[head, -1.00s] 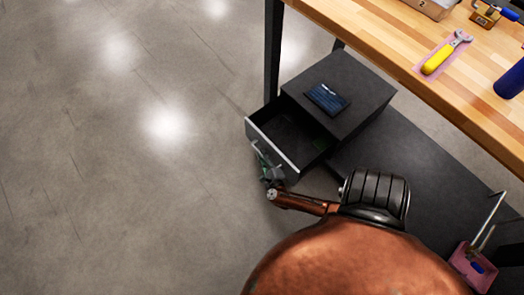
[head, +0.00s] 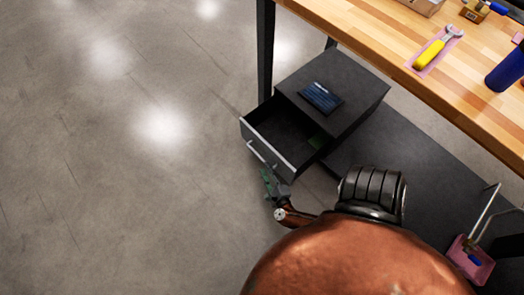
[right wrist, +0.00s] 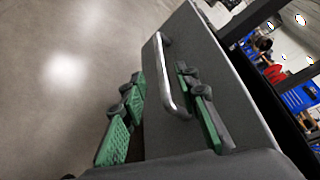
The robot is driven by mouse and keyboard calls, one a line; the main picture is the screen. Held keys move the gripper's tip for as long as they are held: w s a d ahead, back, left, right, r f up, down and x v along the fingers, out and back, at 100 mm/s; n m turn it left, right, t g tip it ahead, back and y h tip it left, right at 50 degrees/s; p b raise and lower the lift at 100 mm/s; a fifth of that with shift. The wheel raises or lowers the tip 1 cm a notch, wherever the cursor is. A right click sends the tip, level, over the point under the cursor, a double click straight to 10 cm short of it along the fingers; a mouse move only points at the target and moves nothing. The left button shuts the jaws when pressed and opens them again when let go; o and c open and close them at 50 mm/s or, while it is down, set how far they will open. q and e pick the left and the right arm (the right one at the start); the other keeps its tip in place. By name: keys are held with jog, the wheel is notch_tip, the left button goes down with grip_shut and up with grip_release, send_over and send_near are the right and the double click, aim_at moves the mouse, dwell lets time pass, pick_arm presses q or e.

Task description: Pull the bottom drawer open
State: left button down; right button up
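The dark drawer unit (head: 345,95) stands under the workbench with one drawer (head: 270,150) pulled out; I cannot tell whether another drawer lies beneath it. A silver bar handle (head: 262,155) is on its front and also shows in the right wrist view (right wrist: 168,75). My left gripper is out of view.
The wooden workbench (head: 400,45) overhangs the unit, with a yellow-handled wrench (head: 432,50) and a blue cylinder (head: 507,70) on it. A black leg (head: 265,55) stands beside the unit. A pink holder (head: 470,260) is at lower right. The floor to the left is clear.

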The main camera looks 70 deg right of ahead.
jog(key=shift+v, duration=1.15)
